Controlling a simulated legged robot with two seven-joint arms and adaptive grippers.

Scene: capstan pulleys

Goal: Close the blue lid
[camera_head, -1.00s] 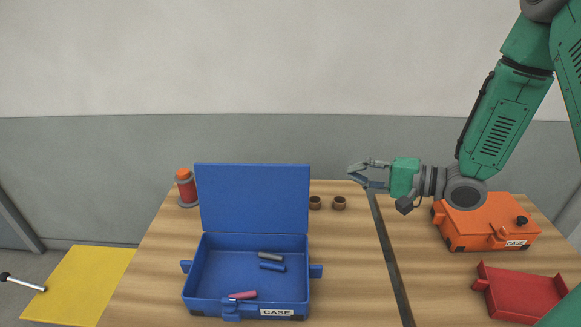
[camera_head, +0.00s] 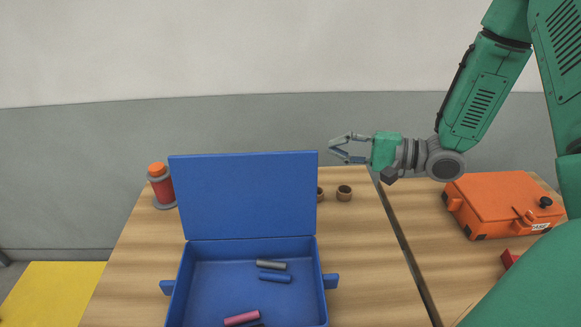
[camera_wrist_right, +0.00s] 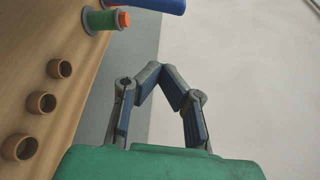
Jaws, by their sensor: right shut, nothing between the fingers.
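The blue lid (camera_head: 243,195) stands upright and open at the back of the blue case (camera_head: 331,282) in the head view. The case's front edge is cut off by the frame. A grey cylinder (camera_head: 271,265), a blue one (camera_head: 275,278) and a pink one (camera_head: 241,318) lie inside. My right gripper (camera_head: 333,150) is empty with its fingertips together, just right of the lid's top right corner in the picture, apart from it. The wrist view shows its closed fingertips (camera_wrist_right: 162,75) and a blue edge, probably the lid (camera_wrist_right: 160,4), at the top. My left gripper is out of view.
A red spool (camera_head: 162,186) stands left of the lid. Brown rings (camera_head: 344,193) stand right of it; a green spool (camera_wrist_right: 101,20) shows in the wrist view. An orange case (camera_head: 497,200) and part of a red object (camera_head: 508,259) are at right. A dark strip crosses the table.

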